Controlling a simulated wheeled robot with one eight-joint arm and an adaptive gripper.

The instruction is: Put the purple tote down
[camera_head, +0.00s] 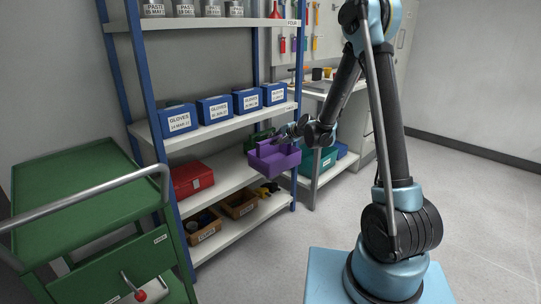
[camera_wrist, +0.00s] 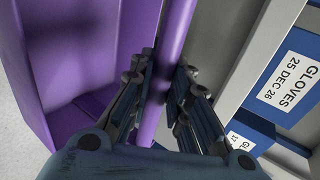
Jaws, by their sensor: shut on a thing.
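The purple tote (camera_head: 272,160) is at the right end of the shelf rack in the head view, at about the height of the shelf with the red box. My gripper (camera_head: 296,131) is shut on the tote's upper edge. In the wrist view my gripper (camera_wrist: 163,92) has its fingers on both sides of the wall of the purple tote (camera_wrist: 92,60). The tote looks roughly level. I cannot tell whether its underside touches the shelf.
The shelf (camera_head: 215,180) holds a red box (camera_head: 192,180) at left and a green item (camera_head: 258,140) behind the tote. Blue glove boxes (camera_head: 215,109) stand on the shelf above. Brown bins (camera_head: 240,205) sit below. A green cart (camera_head: 75,200) stands at left. A teal bin (camera_head: 318,162) is under the workbench.

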